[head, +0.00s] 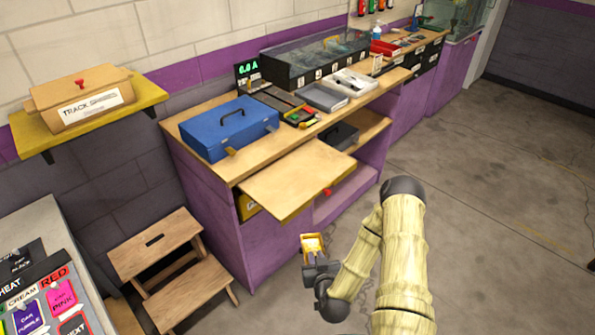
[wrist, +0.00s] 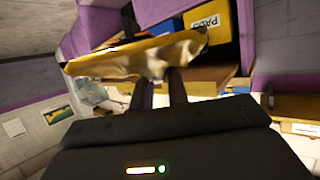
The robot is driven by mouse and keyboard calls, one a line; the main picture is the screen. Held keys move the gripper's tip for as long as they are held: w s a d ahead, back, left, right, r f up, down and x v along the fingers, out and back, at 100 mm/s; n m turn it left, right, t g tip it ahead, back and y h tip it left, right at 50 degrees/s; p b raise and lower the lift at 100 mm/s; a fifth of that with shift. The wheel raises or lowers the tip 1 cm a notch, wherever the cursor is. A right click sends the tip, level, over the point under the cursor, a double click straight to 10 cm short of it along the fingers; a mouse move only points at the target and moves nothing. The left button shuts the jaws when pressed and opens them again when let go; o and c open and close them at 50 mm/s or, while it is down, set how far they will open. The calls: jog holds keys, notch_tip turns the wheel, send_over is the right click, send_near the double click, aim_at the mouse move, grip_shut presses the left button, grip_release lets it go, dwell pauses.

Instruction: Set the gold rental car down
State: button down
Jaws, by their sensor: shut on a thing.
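The gold rental car (head: 312,243) is held in the air in front of the purple bench, below and right of the pull-out wooden board (head: 292,183) in the head view. My gripper (head: 316,262) is shut on it. In the wrist view the gold car (wrist: 135,57) lies across the tips of my gripper (wrist: 160,85), its long side spanning the picture. The fingers' contact with the car is partly hidden behind its body. The bare top of the pull-out board is clear.
A blue toolbox (head: 228,129), grey trays (head: 322,97) and a dark glass-topped case (head: 315,60) crowd the bench top. A yellow box marked PADS (wrist: 207,27) sits in the bench. A wooden step stool (head: 170,262) stands left. Open floor (head: 480,190) lies right.

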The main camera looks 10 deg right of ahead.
jog(key=shift+s+d+r, duration=0.1)
jog(key=shift+s+r, duration=0.1)
jog(key=shift+s, duration=0.15)
jog(key=shift+r+p, duration=0.35)
jog(key=shift+p, duration=0.2)
jog(key=shift+s+a+f, duration=0.25)
jog(key=shift+a+f, duration=0.05)
jog(key=shift+f, duration=0.4)
jog(key=shift+w+d+r+t, duration=0.1)
jog(key=shift+w+r+t, duration=0.1)
jog(key=shift+t, duration=0.1)
